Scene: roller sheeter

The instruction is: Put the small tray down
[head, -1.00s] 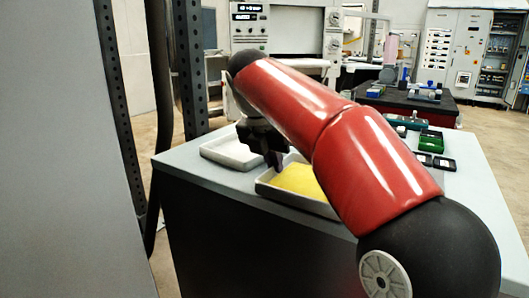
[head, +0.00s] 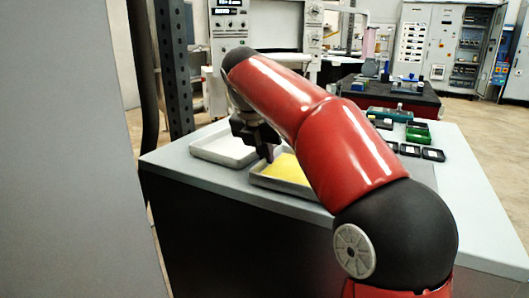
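Two shallow light-grey trays are on the grey table in the head view. The left tray (head: 222,150) looks empty. The right tray (head: 262,181) has a yellow layer inside, and my arm covers its right part. Which one is the small tray is not clear. My gripper (head: 266,152) points down over the gap between them, by the back left corner of the yellow-filled tray. Its dark fingers are small and partly overlapped, so I cannot tell whether they are open or shut, or whether they touch a tray.
The grey table (head: 460,185) has a free right part. Small black trays (head: 432,154) and a green box (head: 418,133) stand at its back right. A dark perforated post (head: 174,70) and a large grey panel (head: 60,150) stand at left. A red-and-black bench (head: 395,95) is behind.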

